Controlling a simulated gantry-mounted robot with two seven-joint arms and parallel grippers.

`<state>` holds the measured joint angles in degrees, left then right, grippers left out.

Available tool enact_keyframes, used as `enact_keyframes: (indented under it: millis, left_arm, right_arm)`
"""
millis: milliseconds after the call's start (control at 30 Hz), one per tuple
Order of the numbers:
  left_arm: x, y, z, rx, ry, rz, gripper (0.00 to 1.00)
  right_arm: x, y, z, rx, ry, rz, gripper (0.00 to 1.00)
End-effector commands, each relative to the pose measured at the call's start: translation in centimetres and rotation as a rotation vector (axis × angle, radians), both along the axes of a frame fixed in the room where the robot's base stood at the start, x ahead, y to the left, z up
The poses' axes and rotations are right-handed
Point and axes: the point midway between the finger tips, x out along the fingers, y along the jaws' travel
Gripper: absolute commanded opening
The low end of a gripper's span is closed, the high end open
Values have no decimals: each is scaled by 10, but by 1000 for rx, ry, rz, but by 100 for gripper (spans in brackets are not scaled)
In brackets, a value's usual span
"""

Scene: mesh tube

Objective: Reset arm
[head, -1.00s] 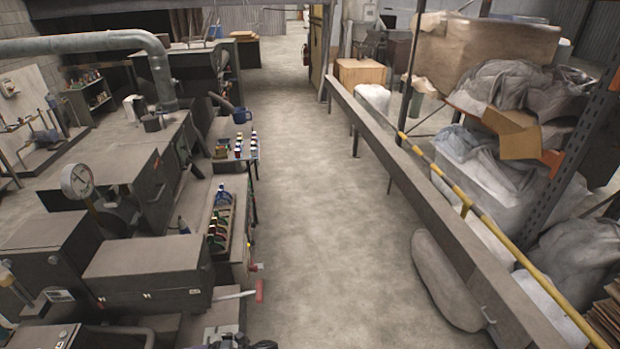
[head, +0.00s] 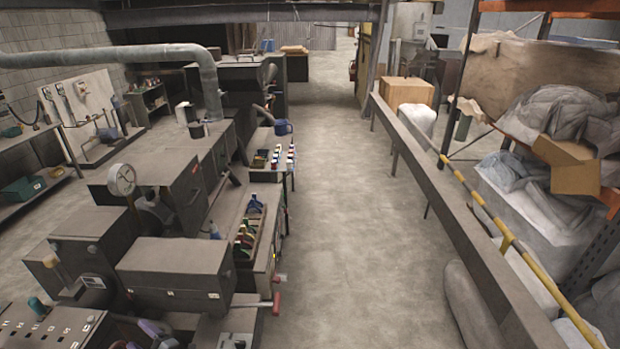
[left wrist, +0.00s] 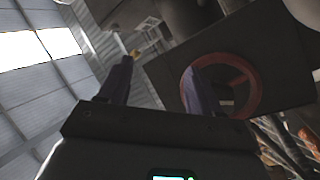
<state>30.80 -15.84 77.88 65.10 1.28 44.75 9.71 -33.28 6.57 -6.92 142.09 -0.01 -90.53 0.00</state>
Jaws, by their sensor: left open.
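My left gripper (left wrist: 160,78) shows in the left wrist view, with two dark purple fingers spread apart and nothing between them. It points up toward the roof structure and a dark panel (left wrist: 270,65). A red ring (left wrist: 246,103) on that panel shows partly behind the right finger. In the head view, small purple shapes at the bottom edge, left of centre, may be part of my left gripper, but they are too cut off to tell. My right gripper shows in neither view.
Grey machines (head: 175,270) and a rack of coloured items (head: 248,228) stand at left under a large pipe (head: 120,53). A clear concrete aisle (head: 340,230) runs up the middle. A long grey beam (head: 440,200), yellow rail (head: 490,215) and loaded shelving line the right.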

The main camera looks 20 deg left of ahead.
Motion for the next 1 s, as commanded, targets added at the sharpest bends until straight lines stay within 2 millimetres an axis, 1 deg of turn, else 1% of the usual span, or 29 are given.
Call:
enact_keyframes:
  millis: [33, 100, 167, 200, 267, 300, 367, 400, 467, 500, 567, 600, 633, 667, 700, 767, 800, 867, 900, 1000]
  left_arm:
    - [-1, 17, 17, 20, 47, -60, 65]
    - [5, 34, 37, 32, 115, -151, 65]
    - [13, 42, 55, 38, 181, -234, 65]
    - [20, 44, 67, 42, 231, -294, 65]
    - [31, 40, 84, 44, 315, -389, 65]
    - [40, 33, 93, 42, 378, -457, 65]
    - [53, 15, 106, 37, 478, -562, 65]
    - [60, -2, 111, 31, 549, -633, 65]
    - [69, -33, 115, 17, 661, -739, 65]
    - [72, -58, 116, 6, 739, -810, 65]
    - [72, -98, 113, -15, 857, -916, 65]
    - [67, -128, 109, -32, 939, -988, 65]
    - [62, -151, 106, -45, 1001, -1039, 65]
    - [55, -173, 102, -58, 1060, -1088, 65]
    - [44, -200, 97, -77, 1137, -1149, 65]
    - [23, -240, 90, -106, 1242, -1235, 65]
    - [8, -263, 87, -126, 1310, -1288, 65]
    - [-16, -294, 83, -152, 1401, -1360, 65]
    - [-33, -313, 81, -169, 1457, -1403, 65]
    - [-72, -349, 80, -209, 1575, -1494, 65]
  right_arm:
    - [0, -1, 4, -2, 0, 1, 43]
    - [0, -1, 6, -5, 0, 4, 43]
    - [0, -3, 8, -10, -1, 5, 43]
    - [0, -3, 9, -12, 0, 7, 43]
    - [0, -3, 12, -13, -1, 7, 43]
    - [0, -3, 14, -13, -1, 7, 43]
    - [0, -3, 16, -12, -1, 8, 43]
    - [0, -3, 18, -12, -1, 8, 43]
    - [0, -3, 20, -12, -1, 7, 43]
    - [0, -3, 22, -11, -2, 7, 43]
    - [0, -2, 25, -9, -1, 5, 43]
    - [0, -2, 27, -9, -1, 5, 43]
    - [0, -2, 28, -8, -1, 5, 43]
    - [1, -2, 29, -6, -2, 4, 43]
    - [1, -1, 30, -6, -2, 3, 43]
    - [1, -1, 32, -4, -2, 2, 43]
    - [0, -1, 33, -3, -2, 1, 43]
    - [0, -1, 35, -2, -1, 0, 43]
    - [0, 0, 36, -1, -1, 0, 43]
    - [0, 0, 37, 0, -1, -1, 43]
